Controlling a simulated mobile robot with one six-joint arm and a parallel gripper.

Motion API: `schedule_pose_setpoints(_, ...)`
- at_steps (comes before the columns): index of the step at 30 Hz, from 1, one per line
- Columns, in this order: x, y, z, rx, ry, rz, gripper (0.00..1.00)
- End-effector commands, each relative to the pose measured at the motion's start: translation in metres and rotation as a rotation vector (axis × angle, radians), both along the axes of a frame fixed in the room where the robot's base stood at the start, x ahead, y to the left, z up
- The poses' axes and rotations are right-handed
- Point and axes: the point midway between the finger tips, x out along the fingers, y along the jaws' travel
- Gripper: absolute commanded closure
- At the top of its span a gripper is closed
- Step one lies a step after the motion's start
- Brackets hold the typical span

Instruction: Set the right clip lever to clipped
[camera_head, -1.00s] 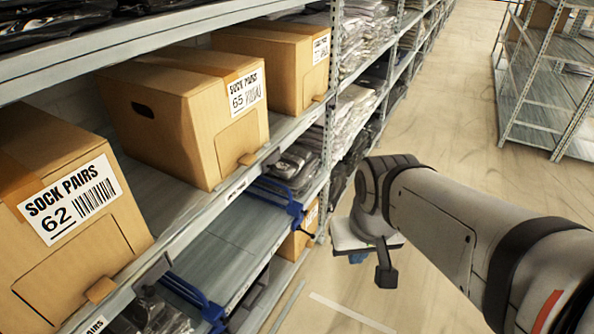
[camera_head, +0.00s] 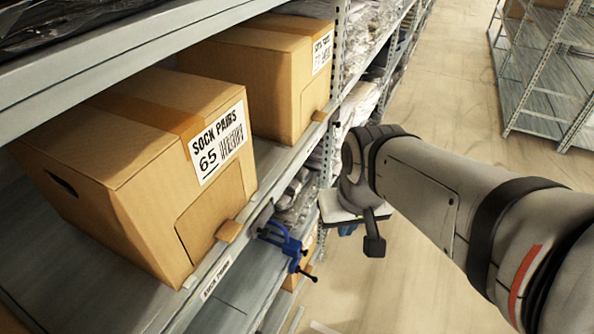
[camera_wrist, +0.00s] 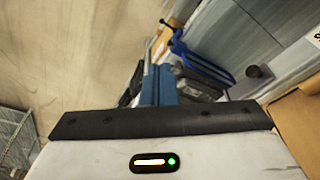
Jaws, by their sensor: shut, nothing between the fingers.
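A blue clip (camera_head: 283,244) with a dark rod and small black handle sits on the shelf's front edge, below the box marked 65. A blue frame-like part (camera_wrist: 200,62), which looks like a clip, shows in the wrist view beyond my fingers, with dark items below it. I cannot tell its lever's exact setting. My gripper (camera_wrist: 157,85) is shut and empty, its blue fingers pointing away from the wrist. In the head view my gripper (camera_head: 348,229) is mostly hidden under the white wrist, right of the clip and apart from it.
A box marked 65 (camera_head: 140,170) and another sock box (camera_head: 270,75) stand on the shelf above the clip. A steel post (camera_head: 338,60) rises behind my wrist. Another rack (camera_head: 550,70) stands across the aisle. The aisle floor (camera_head: 440,120) is clear.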

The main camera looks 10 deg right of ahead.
Motion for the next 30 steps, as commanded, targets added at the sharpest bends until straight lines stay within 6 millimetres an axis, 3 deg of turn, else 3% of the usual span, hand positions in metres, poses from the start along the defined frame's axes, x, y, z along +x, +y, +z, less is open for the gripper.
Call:
schedule_pose_setpoints(11, 0.001, 0.000, -0.001, 0.001, 0.001, -0.001, 1.00)
schedule_pose_setpoints(16, 0.019, 0.003, -0.022, 0.016, 0.029, -0.010, 1.00)
schedule_pose_setpoints(23, 0.081, -0.003, -0.096, 0.070, 0.113, -0.062, 1.00)
schedule_pose_setpoints(30, 0.145, -0.023, -0.202, 0.130, 0.199, -0.138, 1.00)
